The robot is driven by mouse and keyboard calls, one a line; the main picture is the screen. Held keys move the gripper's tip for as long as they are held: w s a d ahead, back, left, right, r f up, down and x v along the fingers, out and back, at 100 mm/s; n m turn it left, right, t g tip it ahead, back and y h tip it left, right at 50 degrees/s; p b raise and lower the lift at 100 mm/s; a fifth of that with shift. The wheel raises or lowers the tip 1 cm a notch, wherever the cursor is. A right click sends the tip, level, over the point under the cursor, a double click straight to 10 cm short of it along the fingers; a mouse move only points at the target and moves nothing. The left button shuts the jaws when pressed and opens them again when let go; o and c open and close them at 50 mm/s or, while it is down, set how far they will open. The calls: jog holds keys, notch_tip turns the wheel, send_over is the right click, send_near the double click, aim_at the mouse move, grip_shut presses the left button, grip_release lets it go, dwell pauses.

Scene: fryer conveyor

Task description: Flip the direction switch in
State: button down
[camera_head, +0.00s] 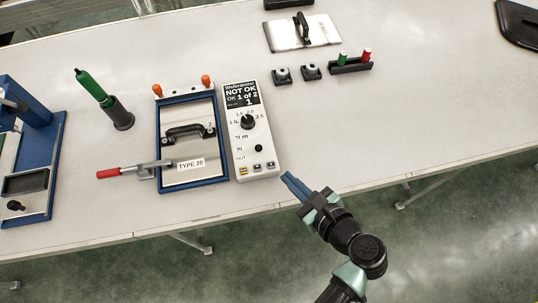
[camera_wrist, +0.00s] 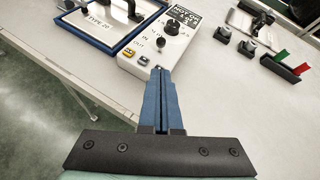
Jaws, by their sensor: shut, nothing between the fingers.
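The white control box (camera_head: 253,150) stands on the table, with a dark display reading "NOT OK", "OK 1 of 2". Below the display it has a black rotary knob (camera_head: 248,122). A small black direction switch (camera_head: 258,148) sits beside the IN and OUT labels; it also shows in the wrist view (camera_wrist: 161,42). Which way it is set is too small to tell. My gripper (camera_head: 288,179) has its blue fingers closed together with nothing between them. The fingertips are just off the box's lower right corner in the head view. In the wrist view, the fingers (camera_wrist: 161,72) point toward the box's front edge.
A blue-framed fixture (camera_head: 189,185) labelled TYPE 20, with a red-handled clamp (camera_head: 120,172), adjoins the box on the left. A green-handled tool (camera_head: 92,86) stands farther left. Two small dark blocks (camera_head: 296,75) and a holder (camera_head: 350,66) with green and red pieces lie behind. The table right of the box is clear.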

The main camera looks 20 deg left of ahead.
aim_at(269, 164)
jog(key=x, duration=1)
jog(key=shift+a, duration=0.1)
jog(key=shift+r, duration=0.1)
jog(key=shift+w+r+p, duration=0.1)
jog(key=shift+r+p, duration=0.1)
jog(key=shift+p, duration=0.7)
jog(key=shift+g, duration=0.3)
